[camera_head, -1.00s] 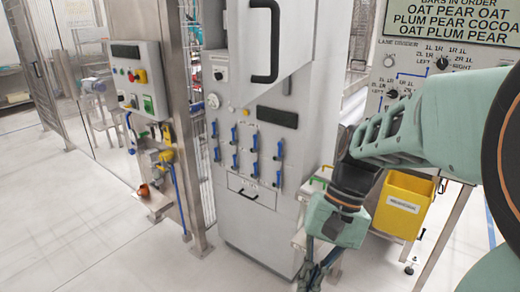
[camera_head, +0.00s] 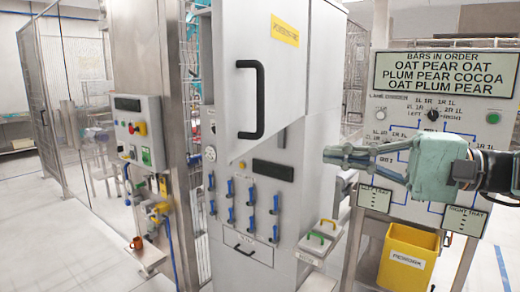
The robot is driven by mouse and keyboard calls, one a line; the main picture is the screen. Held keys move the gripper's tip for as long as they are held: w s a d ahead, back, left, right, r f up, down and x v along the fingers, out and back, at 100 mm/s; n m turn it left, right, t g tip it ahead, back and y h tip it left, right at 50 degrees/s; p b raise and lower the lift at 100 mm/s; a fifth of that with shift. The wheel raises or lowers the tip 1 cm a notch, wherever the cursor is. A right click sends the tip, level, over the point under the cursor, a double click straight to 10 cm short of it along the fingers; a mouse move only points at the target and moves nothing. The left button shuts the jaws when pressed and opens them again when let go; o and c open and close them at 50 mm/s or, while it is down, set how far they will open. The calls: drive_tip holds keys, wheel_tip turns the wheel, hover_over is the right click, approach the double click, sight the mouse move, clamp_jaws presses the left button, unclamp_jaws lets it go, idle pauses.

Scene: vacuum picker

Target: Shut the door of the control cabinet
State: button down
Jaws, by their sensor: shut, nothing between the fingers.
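The tall grey cabinet (camera_head: 240,225) stands in the middle of the head view. Its upper door (camera_head: 285,85) has a black bar handle (camera_head: 250,100) and a yellow label. The door's lower edge slants across the cabinet front, so it appears to stand ajar; how wide the gap is I cannot tell. My gripper (camera_head: 333,155) is to the right of the cabinet, pointing left. Its fingers are shut and empty. Its tips lie close to the cabinet's right side in the picture; no contact is clear.
Blue levers (camera_head: 249,196) line the cabinet's lower front. A yellow bin (camera_head: 405,258) and a sign panel (camera_head: 445,75) are further right. A control box (camera_head: 138,130) is at left. Floor at left is clear.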

sight(245, 146)
drive_tip(key=p+x, duration=0.1)
drive_tip(key=x, duration=1.3)
drive_tip(key=shift+p, duration=0.4)
